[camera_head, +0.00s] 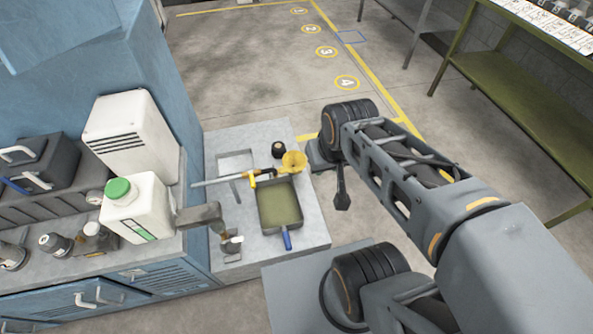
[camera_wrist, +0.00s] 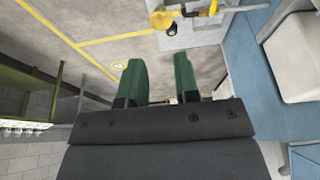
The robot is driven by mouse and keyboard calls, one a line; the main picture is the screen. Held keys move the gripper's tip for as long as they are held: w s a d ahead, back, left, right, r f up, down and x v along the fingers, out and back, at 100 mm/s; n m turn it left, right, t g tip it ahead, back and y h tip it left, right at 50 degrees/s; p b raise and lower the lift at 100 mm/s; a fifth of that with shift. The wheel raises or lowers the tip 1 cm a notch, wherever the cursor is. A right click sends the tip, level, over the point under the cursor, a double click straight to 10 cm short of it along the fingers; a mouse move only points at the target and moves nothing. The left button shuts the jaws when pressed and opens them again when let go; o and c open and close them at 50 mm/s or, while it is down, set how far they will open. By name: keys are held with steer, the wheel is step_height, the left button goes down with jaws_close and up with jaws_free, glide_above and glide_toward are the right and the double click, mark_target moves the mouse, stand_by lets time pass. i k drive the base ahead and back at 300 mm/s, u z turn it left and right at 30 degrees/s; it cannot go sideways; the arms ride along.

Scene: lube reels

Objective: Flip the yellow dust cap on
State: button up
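A round yellow funnel-shaped piece (camera_head: 293,162) sits at the back right of the grey worktop, and it also shows at the top of the wrist view (camera_wrist: 161,19). A smaller yellow piece (camera_head: 253,180) is on the rod-like tool left of it. It shows in the wrist view too (camera_wrist: 212,9). I cannot tell for sure which of these is the dust cap. My gripper (camera_wrist: 160,82) has two green fingers apart with nothing between them. In the head view its dark end (camera_head: 342,197) hangs off the worktop's right side, apart from the yellow pieces.
A small black container (camera_head: 278,150) stands behind the tray. A green-capped white jug (camera_head: 133,205) and a white box (camera_head: 130,135) stand on the blue cabinet at left. Open floor lies behind.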

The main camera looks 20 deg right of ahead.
mark_target(280, 169)
steer(key=k, duration=0.5)
steer(key=u, duration=2.7)
steer(key=k, duration=1.25)
steer(key=z, duration=1.7)
steer(key=i, duration=0.95)
steer(key=z, duration=0.05)
